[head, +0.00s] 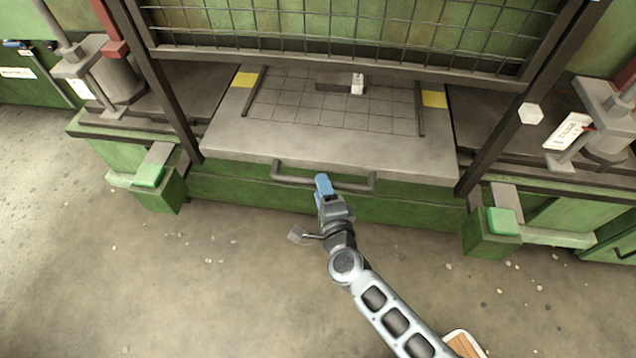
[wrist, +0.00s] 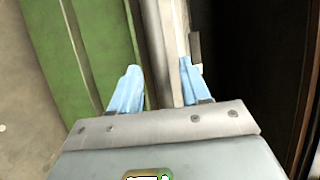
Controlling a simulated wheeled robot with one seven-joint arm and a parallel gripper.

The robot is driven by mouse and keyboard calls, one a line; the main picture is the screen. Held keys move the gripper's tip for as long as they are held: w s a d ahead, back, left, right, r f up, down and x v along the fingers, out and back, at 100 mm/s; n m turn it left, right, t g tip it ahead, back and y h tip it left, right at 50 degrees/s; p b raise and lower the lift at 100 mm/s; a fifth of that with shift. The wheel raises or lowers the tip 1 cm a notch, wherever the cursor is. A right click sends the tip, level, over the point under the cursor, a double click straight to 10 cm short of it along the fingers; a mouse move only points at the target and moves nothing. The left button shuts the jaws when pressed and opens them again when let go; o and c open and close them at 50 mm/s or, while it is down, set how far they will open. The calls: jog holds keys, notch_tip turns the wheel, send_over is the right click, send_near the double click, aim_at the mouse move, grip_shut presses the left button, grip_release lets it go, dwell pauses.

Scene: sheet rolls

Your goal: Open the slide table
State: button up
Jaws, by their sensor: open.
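The slide table (head: 318,151) is a grey slab with a grid of lines, set in a green machine. A dark grey bar handle (head: 292,179) runs along its front edge. My gripper (head: 323,183) has blue fingers and is at the middle of the handle in the head view, overlapping it. In the wrist view my gripper (wrist: 159,68) is open, its fingers apart, with a grey strip between and beyond them. I cannot tell whether this strip is the handle or the table edge, nor whether the fingers touch it.
A wire mesh guard (head: 350,32) stands above the table. Green buttons (head: 149,176) and (head: 503,222) sit on boxes at both sides. A small block (head: 357,84) lies at the table's back. The concrete floor (head: 240,270) in front is mostly clear.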

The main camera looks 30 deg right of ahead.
jog(key=shift+x, duration=1.7)
jog(key=shift+s, duration=0.1)
grip_shut()
